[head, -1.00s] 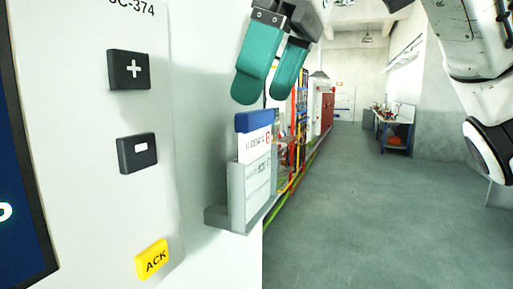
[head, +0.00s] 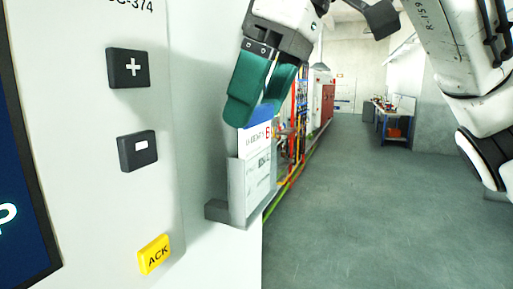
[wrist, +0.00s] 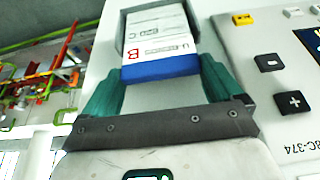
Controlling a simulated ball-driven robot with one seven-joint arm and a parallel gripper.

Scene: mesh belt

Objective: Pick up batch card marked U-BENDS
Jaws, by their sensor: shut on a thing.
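The batch card (head: 258,139) is white with a blue top band and a red letter B; in the wrist view its printing (wrist: 160,47) looks like U-BENDS. Its lower part stands in a grey holder (head: 240,192) on the side of the white panel. My gripper (head: 257,110) is at the card's top with its green fingers down on either side of the blue band. The wrist view shows the fingers (wrist: 162,68) against the card's two side edges, shut on it. The card's lower end is hidden by the holder.
The white control panel (head: 85,215) is close on the left, with plus, minus and yellow ACK (head: 154,254) buttons. Pipes and red equipment (head: 322,100) line the wall beyond. A workbench (head: 393,120) stands far back. The grey floor on the right is clear.

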